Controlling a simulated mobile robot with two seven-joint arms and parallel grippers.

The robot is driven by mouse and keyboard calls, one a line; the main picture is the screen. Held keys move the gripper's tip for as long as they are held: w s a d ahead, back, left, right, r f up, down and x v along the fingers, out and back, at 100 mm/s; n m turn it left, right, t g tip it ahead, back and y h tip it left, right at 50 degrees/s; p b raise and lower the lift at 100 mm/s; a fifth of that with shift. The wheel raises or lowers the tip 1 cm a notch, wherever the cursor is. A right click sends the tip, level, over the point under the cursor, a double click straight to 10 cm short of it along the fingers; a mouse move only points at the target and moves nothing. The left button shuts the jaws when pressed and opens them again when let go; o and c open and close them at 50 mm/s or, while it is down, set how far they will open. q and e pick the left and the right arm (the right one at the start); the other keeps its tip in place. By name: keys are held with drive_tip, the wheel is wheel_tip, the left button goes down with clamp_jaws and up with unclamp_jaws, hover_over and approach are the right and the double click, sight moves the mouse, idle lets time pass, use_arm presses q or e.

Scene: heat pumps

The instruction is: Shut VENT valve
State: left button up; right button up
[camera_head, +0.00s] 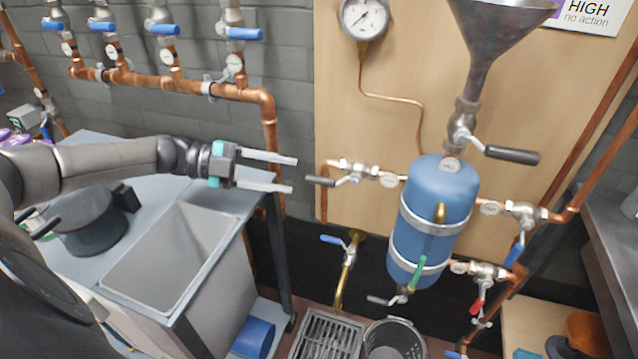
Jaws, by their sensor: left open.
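Several valves carry round white tags too small to read, so I cannot tell which one is the VENT valve. My left gripper (294,175) is open and empty, its two fingers pointing right. Its tips are just left of the dark lever (321,181) of a valve on the pipe left of the blue tank (432,215). That lever lies roughly along the pipe and appears apart from the fingers. Another valve with a black lever (512,154) sits above the tank, under a metal funnel (500,25). My right gripper is out of view.
A pressure gauge (364,17) hangs on the wooden panel. A grey sink (165,262) lies below my left arm. A bucket (395,340) stands on the floor.

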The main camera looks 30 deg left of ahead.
sight(308, 179)
use_arm(q)
drive_tip(key=b+x, duration=0.1)
drive_tip(key=x, duration=0.6)
drive_tip(key=shift+w+d, duration=0.15)
drive_tip(key=shift+d, duration=0.15)
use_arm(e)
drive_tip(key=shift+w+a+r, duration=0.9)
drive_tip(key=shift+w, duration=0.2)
use_arm(q)
clamp_jaws()
drive_tip(key=shift+f, duration=0.1)
